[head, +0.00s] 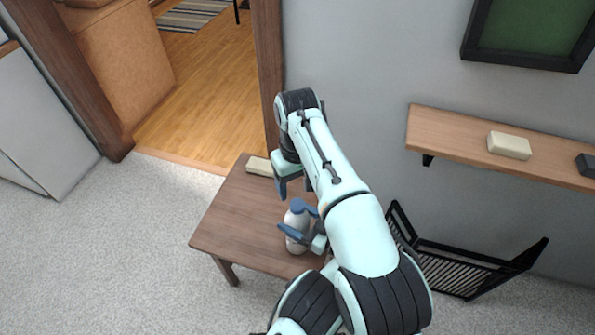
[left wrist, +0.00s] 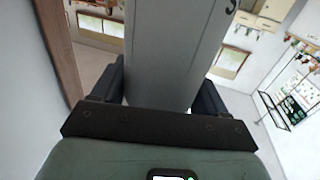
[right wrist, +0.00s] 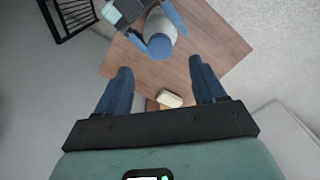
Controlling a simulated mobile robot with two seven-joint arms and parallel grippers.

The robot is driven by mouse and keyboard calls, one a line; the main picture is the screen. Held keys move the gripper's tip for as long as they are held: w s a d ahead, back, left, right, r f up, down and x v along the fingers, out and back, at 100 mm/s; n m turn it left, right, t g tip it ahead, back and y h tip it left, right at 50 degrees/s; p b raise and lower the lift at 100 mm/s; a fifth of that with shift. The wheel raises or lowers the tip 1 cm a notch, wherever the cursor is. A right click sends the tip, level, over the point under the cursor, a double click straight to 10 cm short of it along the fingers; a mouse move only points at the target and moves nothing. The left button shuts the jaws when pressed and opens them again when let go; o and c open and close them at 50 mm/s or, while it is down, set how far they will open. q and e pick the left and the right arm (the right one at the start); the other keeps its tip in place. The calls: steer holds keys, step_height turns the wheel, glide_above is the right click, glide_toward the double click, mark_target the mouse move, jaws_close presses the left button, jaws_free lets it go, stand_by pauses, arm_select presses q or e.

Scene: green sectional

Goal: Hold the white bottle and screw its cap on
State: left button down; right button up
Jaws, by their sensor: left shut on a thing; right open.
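The white bottle (head: 296,243) stands upright near the front right of the small wooden table (head: 237,215). My left gripper (head: 301,223) is shut around its body from the side; the bottle fills the space between the fingers in the left wrist view (left wrist: 172,55). The blue cap (head: 297,206) sits on the bottle's top, and also shows in the right wrist view (right wrist: 160,46). How tightly it sits cannot be told. My right gripper (head: 294,187) is open and empty, pointing down above the table, behind and apart from the cap.
A cream block (head: 259,167) lies at the table's back edge near the wall. A wall shelf (head: 455,137) holds another pale block (head: 510,145). A black rack (head: 450,265) stands on the floor to the right. The table's left part is clear.

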steer(key=shift+r, duration=2.3)
arm_select(q)
jaws_free()
